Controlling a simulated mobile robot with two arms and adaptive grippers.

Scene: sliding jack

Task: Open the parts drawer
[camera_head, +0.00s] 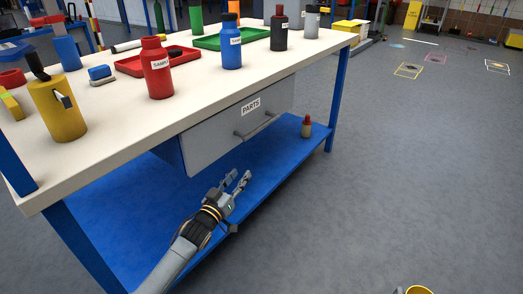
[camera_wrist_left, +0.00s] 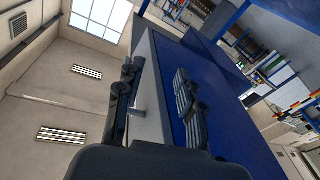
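The grey parts drawer (camera_head: 218,138) hangs under the white worktop, with a "PARTS" label on its front. Its front sits close under the worktop edge, and no gap shows. A grey bar handle (camera_head: 258,128) runs across the front. My left gripper (camera_head: 241,179) is open and empty, below and in front of the drawer and apart from the handle. In the left wrist view the gripper's (camera_wrist_left: 155,92) dark fingers are spread, with the grey drawer front (camera_wrist_left: 147,75) and a blue surface beyond them. My right gripper is not in view.
The blue lower shelf (camera_head: 120,215) lies under the drawer; a small red-capped bottle (camera_head: 307,128) stands at its right. A blue leg (camera_head: 338,95) bounds the right end. Bottles and trays stand on the worktop (camera_head: 115,110).

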